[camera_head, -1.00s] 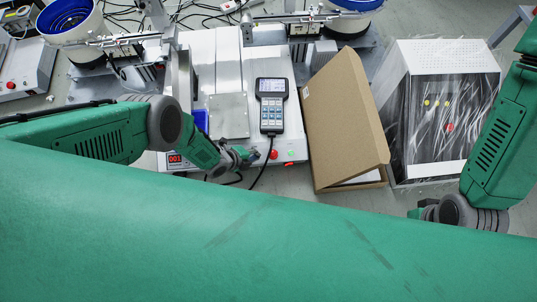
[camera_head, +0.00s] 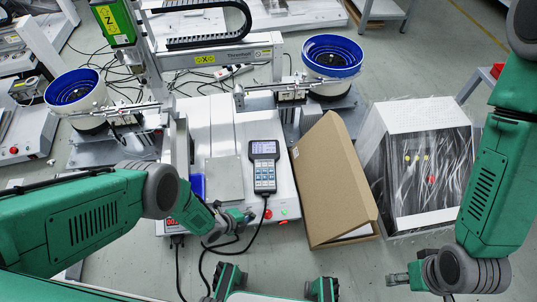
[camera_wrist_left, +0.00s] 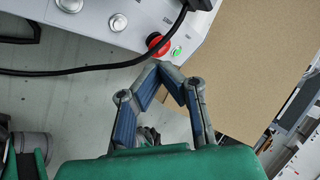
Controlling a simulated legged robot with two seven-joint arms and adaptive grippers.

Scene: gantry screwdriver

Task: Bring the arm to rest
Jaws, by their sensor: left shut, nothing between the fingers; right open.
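My left gripper (camera_head: 248,214) is shut and empty near the front edge of the gantry screwdriver machine (camera_head: 222,140), beside its red button (camera_head: 267,214). In the left wrist view the left fingertips (camera_wrist_left: 160,68) meet just below the red button (camera_wrist_left: 155,41) and green light (camera_wrist_left: 176,52); whether they touch anything cannot be told. My right gripper (camera_head: 392,279) hangs at the lower right, in front of the wrapped white cabinet (camera_head: 385,125). It is open, and its fingers look small and partly hidden by the wrist.
A handheld controller (camera_head: 265,168) lies on the machine, its black cable (camera_wrist_left: 75,72) running past my left gripper. Blue bowl feeders (camera_head: 332,57) stand behind. The grey floor (camera_head: 345,262) between my grippers is clear.

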